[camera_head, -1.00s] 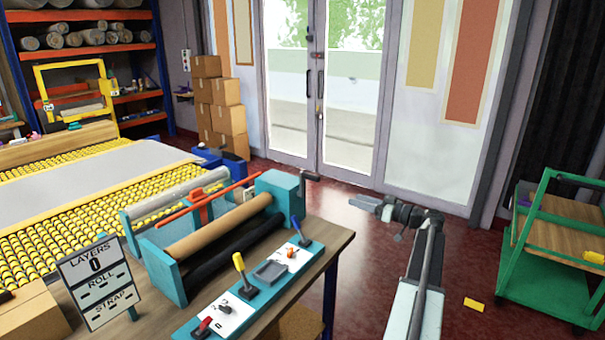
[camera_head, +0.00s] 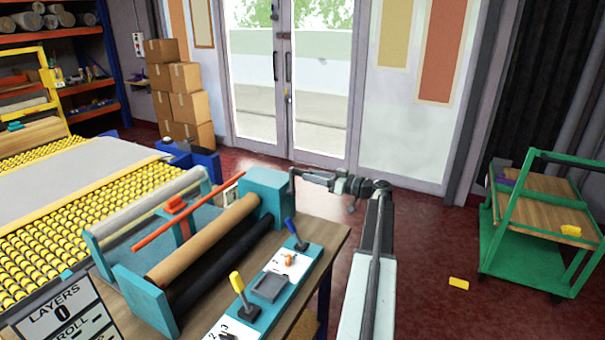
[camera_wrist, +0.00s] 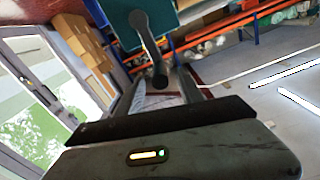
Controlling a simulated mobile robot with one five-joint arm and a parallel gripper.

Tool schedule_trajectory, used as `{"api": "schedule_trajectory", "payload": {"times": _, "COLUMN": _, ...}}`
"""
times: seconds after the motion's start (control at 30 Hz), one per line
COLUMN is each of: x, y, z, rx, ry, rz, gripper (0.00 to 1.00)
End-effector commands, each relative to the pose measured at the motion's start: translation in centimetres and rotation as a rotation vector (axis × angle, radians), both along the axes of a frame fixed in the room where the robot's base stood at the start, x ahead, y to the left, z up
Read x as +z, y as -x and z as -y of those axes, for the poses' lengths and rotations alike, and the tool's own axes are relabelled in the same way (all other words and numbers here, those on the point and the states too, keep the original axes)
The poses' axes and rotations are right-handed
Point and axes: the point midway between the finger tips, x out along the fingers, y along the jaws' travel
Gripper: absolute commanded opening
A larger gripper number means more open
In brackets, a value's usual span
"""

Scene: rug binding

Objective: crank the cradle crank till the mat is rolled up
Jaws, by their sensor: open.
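The cradle (camera_head: 188,245) has teal end blocks and tan and black rollers, and stands on the bench. Its dark crank (camera_head: 292,183) is on the right side of the teal box (camera_head: 266,190). My gripper (camera_head: 303,174) is at the crank; the wrist view shows the crank's handle end (camera_wrist: 160,76) between its open fingers (camera_wrist: 158,88). I cannot tell whether they touch it. The grey mat (camera_head: 60,175) lies flat on the yellow roller table at left.
A control panel with a yellow lever (camera_head: 237,282) and a blue lever (camera_head: 290,226) lies along the bench's front. A green cart (camera_head: 505,250) stands at right. A yellow piece (camera_head: 459,283) is on the floor. Stacked boxes (camera_head: 187,105) stand behind. The floor between bench and cart is mostly clear.

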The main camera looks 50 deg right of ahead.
Motion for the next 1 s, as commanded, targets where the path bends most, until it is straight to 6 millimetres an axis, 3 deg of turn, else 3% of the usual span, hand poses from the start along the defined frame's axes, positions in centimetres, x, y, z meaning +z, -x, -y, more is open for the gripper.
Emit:
{"api": "schedule_trajectory", "payload": {"times": 0.1, "x": 0.0, "y": -2.2, "z": -0.6, "rx": 0.002, "ry": 0.0, "rz": 0.0, "gripper": 0.44}}
{"api": "schedule_trajectory", "payload": {"times": 0.23, "x": 0.0, "y": -3.6, "z": -1.0, "rx": 0.001, "ry": 0.0, "rz": 0.0, "gripper": 0.44}}
{"api": "schedule_trajectory", "payload": {"times": 0.57, "x": 0.0, "y": -4.2, "z": -1.2, "rx": -0.001, "ry": 0.0, "rz": 0.0, "gripper": 0.44}}
{"api": "schedule_trajectory", "payload": {"times": 0.7, "x": 0.0, "y": -4.1, "z": -1.1, "rx": -0.002, "ry": 0.0, "rz": 0.0, "gripper": 0.05}}
{"api": "schedule_trajectory", "payload": {"times": 0.73, "x": 0.0, "y": -4.1, "z": -1.1, "rx": -0.002, "ry": 0.0, "rz": 0.0, "gripper": 0.0}}
{"api": "schedule_trajectory", "payload": {"times": 1.0, "x": 0.0, "y": -4.1, "z": -1.1, "rx": -0.002, "ry": 0.0, "rz": 0.0, "gripper": 0.0}}
